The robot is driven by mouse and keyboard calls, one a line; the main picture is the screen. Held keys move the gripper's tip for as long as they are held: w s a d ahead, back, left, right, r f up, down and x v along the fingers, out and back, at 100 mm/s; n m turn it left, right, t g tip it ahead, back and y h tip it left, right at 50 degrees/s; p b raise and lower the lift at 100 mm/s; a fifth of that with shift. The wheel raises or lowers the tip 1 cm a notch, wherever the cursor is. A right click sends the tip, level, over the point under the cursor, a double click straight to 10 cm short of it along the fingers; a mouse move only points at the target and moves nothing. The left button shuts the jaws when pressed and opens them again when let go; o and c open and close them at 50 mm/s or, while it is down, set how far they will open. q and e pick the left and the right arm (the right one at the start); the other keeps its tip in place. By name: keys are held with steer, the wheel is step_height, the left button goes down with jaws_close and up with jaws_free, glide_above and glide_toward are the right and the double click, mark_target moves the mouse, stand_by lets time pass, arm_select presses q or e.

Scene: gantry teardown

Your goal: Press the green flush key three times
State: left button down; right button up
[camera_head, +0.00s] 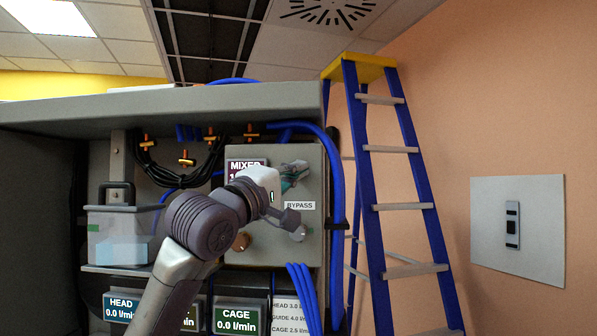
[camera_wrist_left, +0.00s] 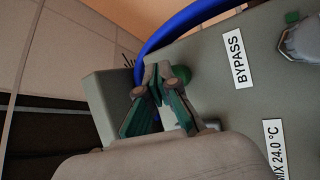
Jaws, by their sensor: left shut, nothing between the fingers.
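A green rounded key (camera_wrist_left: 184,75) shows on the grey panel in the left wrist view, partly covered by my left gripper (camera_wrist_left: 160,78). The fingertips are at its edge in that view; I cannot tell whether they touch it. In the head view my left gripper (camera_head: 294,170) is in front of the upper right of the grey panel (camera_head: 315,178), above the BYPASS label. It is shut and empty. I cannot make out the key separately from the fingers in the head view. My right gripper is not in view.
A BYPASS label (camera_head: 300,205) and a knob (camera_head: 298,233) are below the gripper. A blue hose (camera_head: 338,190) runs down the panel's right side. A grey container (camera_head: 120,235) stands on the left shelf. A blue stepladder (camera_head: 375,180) stands to the right.

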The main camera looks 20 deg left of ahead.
arm_select(q)
steer(key=shift+w+a, duration=0.1)
steer(key=shift+w, duration=0.35)
stand_by(0.4)
steer(key=shift+s, duration=0.95)
steer(key=shift+d, duration=0.2)
steer(key=s+d+b, duration=0.1)
steer(key=s+b, duration=0.1)
steer(key=s, duration=0.4)
steer(key=shift+b, duration=0.3)
steer(key=shift+f, duration=0.1)
